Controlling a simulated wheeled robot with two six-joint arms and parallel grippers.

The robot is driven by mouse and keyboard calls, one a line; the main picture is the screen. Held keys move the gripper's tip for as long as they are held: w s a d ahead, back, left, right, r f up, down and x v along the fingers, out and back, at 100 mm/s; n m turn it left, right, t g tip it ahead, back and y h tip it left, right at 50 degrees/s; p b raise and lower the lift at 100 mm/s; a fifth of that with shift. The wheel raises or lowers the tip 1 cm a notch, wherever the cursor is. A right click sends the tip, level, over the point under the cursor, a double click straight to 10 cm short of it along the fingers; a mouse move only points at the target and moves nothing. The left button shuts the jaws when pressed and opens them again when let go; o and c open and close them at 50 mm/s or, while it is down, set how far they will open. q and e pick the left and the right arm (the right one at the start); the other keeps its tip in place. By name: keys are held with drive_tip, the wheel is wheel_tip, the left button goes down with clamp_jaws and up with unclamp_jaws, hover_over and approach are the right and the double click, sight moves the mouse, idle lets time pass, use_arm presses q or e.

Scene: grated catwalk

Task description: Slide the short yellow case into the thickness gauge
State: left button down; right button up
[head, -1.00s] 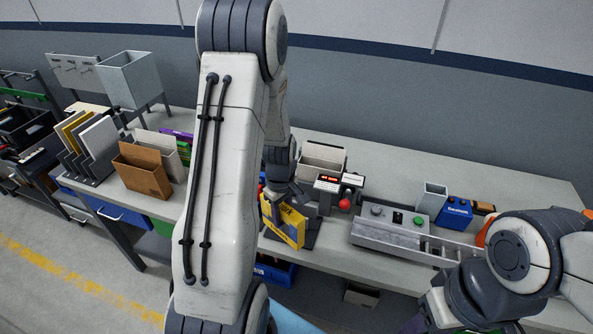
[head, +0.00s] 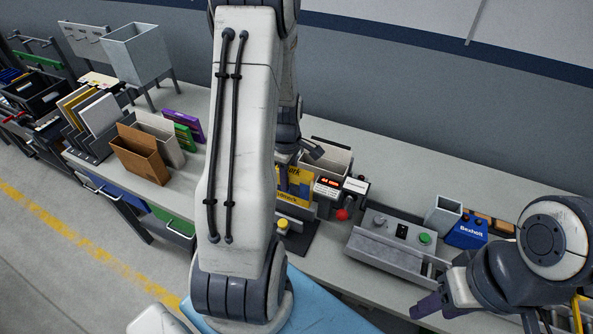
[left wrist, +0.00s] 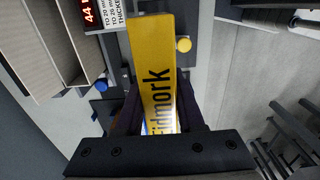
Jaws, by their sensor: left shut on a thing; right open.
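The short yellow case (head: 299,187), with dark lettering, is upright at the thickness gauge (head: 328,188). It also shows in the left wrist view (left wrist: 150,60), its far end beside the gauge's red display (left wrist: 89,14). My left gripper (left wrist: 155,112) is shut on the case's near end. In the head view my left arm hides part of the case and gauge. A yellow knob (head: 282,224) stands on the gauge's dark base; I cannot tell whether the case is in the slot. My right gripper (head: 432,304) is open and empty at the lower right, beyond the bench's front edge.
A grey control box (head: 390,238) with buttons, a metal bin (head: 443,214) and a blue box (head: 467,232) stand to the right. An open beige bin (head: 325,160) is behind the gauge. Brown and grey holders (head: 139,155) stand left.

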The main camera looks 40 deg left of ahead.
sight(290, 189)
use_arm(q)
drive_tip(key=shift+f+b, duration=0.45)
drive_tip(key=shift+f, duration=0.1)
drive_tip(key=shift+w+d+f+b, duration=0.1)
drive_tip(key=shift+f+b, duration=0.3)
drive_tip(key=shift+f, duration=0.05)
drive_tip(key=shift+w+d+f+b, duration=0.1)
drive_tip(key=shift+f+b, duration=0.25)
drive_tip(key=shift+f, duration=0.05)
drive_tip(key=shift+f+b, duration=0.8)
drive_tip(key=shift+f, duration=0.2)
drive_tip(key=shift+r, duration=0.1)
